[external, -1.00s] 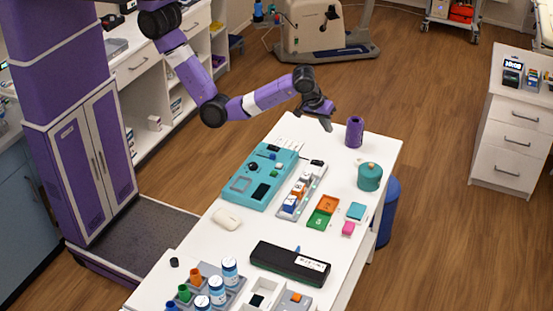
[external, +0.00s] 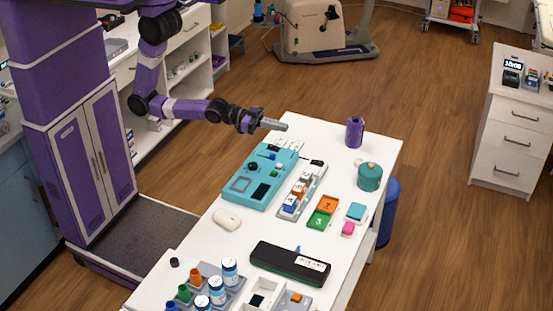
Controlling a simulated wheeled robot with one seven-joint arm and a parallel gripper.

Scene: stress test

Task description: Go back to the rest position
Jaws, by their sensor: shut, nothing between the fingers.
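My gripper (external: 275,125) is shut and empty. It is in the air over the far left edge of the white table (external: 230,248), just beyond the teal panel (external: 250,188), and points right. My purple arm is folded back toward my column, with its elbow low on the left and the forearm roughly level.
The table holds a purple container (external: 355,132), a teal pot (external: 370,177), a black case (external: 290,263), a white mouse-shaped object (external: 227,219) and several bottles at the near end. A white drawer cabinet (external: 510,135) is at right.

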